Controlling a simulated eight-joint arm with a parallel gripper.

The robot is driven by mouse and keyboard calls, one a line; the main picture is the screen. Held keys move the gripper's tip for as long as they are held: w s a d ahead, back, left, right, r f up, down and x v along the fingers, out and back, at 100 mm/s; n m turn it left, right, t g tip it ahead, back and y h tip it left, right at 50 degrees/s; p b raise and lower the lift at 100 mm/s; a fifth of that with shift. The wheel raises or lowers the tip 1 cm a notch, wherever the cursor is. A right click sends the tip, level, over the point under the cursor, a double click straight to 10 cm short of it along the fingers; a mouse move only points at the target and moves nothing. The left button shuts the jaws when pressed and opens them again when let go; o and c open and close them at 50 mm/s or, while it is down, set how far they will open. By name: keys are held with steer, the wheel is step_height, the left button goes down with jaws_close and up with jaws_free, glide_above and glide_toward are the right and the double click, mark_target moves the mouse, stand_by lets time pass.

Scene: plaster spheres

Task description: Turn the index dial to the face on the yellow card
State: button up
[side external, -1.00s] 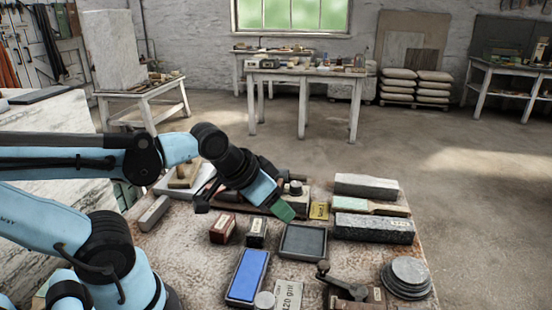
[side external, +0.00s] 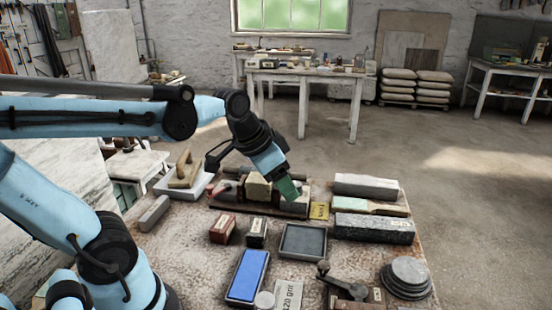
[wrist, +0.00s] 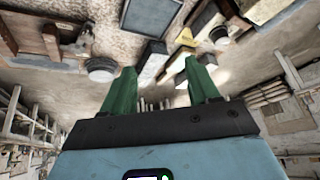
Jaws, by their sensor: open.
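A low wooden fixture (side external: 262,207) stands at the back middle of the bench in the side view, with a beige block (side external: 258,187) on it. My gripper (side external: 289,188) is in front of its right end and covers part of it, so I cannot make out the index dial or its shown face. The small yellow card (side external: 319,210) stands just right of the fixture; its mark is too small to read. In the wrist view, my gripper's green fingers (wrist: 160,72) are apart with nothing between them. A yellow shape (wrist: 181,62) shows beyond the right finger.
A dark tray (side external: 302,240), a blue block (side external: 247,275), small boxes (side external: 223,229) and a lever device (side external: 345,287) lie in front. Stacked grey discs (side external: 407,276) sit at the front right.

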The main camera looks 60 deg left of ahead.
steer(key=w+a+r+m+g+h, duration=0.1)
steer(key=w+a+r+m+g, duration=0.15)
steer(key=w+a, duration=0.4)
steer(key=m+h, duration=0.2)
steer(key=m, duration=0.3)
glide_toward(296, 184)
steer(key=x, duration=0.8)
steer(key=shift+w+f, duration=0.1)
steer(key=shift+f, duration=0.2)
steer(key=c, duration=1)
